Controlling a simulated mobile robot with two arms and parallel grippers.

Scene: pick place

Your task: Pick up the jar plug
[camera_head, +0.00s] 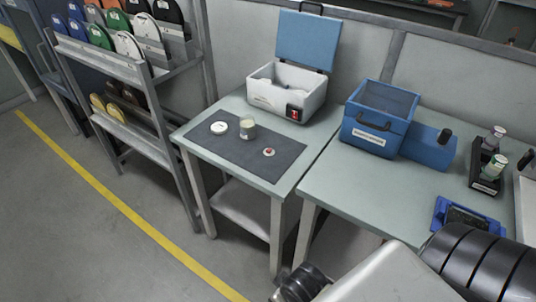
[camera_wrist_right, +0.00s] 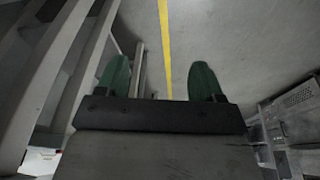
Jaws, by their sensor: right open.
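A small round white piece with a red centre (camera_head: 269,152), which looks like the jar plug, lies on a dark mat (camera_head: 237,153) on the left table. A pale open-looking jar (camera_head: 248,127) stands on the mat to its upper left. A round white lid-like disc (camera_head: 219,128) lies left of the jar. In the right wrist view my right gripper (camera_wrist_right: 161,78) has its two green fingers apart with nothing between them. It points at the floor, and no jar or plug shows there. My left gripper is not in view.
A white box with a raised blue lid (camera_head: 287,91) stands behind the mat. On the right table (camera_head: 390,190) are a blue bin (camera_head: 378,120), a black bottle holder (camera_head: 486,168) and a blue tray (camera_head: 466,216). A rack of coloured discs (camera_head: 130,65) stands left. The floor in front is clear.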

